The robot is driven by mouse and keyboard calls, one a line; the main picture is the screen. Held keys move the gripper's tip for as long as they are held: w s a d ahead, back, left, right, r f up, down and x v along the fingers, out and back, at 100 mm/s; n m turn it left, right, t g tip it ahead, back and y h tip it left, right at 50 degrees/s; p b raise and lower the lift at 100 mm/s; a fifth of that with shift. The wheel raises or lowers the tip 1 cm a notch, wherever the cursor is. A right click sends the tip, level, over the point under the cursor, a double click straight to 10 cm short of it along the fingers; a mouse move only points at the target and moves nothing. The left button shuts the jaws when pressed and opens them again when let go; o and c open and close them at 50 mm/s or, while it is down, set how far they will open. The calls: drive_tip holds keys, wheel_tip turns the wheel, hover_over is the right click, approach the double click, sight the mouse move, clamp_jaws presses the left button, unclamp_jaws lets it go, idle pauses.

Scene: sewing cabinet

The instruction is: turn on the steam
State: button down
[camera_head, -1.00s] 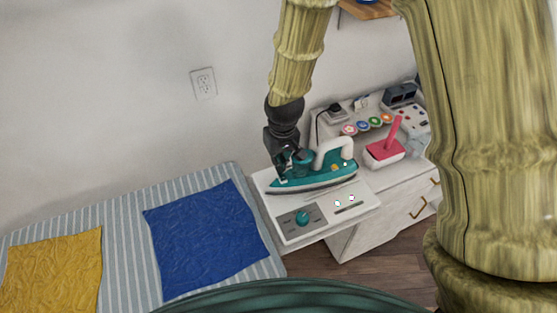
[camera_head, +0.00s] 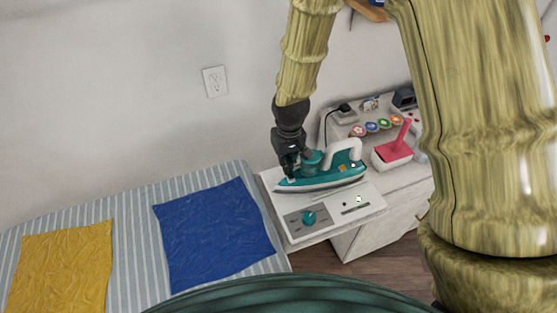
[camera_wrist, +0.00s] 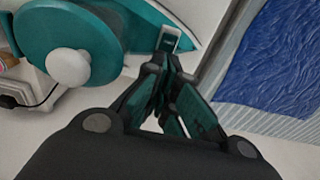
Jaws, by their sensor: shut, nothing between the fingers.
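A teal and white iron (camera_head: 335,172) rests on a white stand (camera_head: 372,205), nose to the left. My gripper (camera_head: 290,172) is shut and empty, pointing down at the iron's nose end. In the wrist view its fingertips (camera_wrist: 168,62) are at a small white tab (camera_wrist: 171,39) on the iron, seemingly touching it. The iron's round teal part with a white knob (camera_wrist: 69,68) is left of the fingers.
A striped ironing surface (camera_head: 140,235) with blue cloth (camera_head: 213,233) and yellow cloth (camera_head: 62,265) lies left of the stand. A pink-handled item in a tray (camera_head: 392,155) and several coloured spools (camera_head: 371,127) sit behind right. My own arm hides the right side.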

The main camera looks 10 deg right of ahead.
drive_tip(key=shift+s+d, duration=0.1)
drive_tip(key=shift+s, duration=0.05)
drive_tip(key=shift+r, duration=0.2)
drive_tip(key=shift+r+p, duration=0.6)
drive_tip(key=shift+p, duration=0.1)
drive_tip(key=shift+r, duration=0.1)
wheel_tip(320, 180, up, 14)
drive_tip(key=w, duration=0.2)
drive_tip(key=shift+f, duration=0.2)
idle(0.6)
drive_tip(key=shift+a, duration=0.25)
